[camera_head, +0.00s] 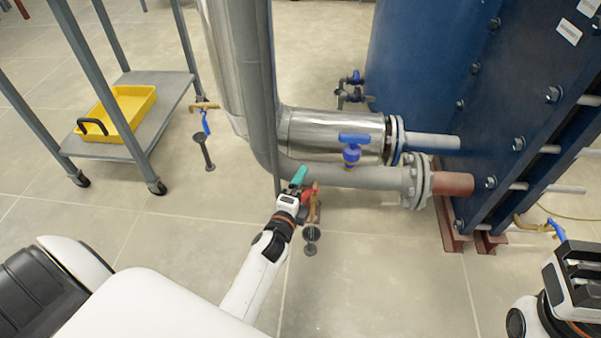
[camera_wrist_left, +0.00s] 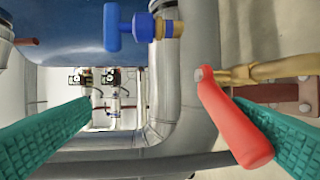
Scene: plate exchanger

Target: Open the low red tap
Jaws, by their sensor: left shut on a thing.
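The low red tap is a red lever on a brass valve below the grey pipe. Its red handle (camera_head: 309,192) shows beside my left gripper (camera_head: 301,184) in the head view. In the left wrist view the red handle (camera_wrist_left: 236,118) lies against the right-hand green finger, and its brass body (camera_wrist_left: 275,70) is to the right.
A blue-handled valve (camera_head: 352,148) stands on the grey pipe (camera_head: 375,178) just above. The blue exchanger (camera_head: 480,90) is at the right. A grey cart (camera_head: 160,95) with a yellow tray (camera_head: 130,105) stands at the left.

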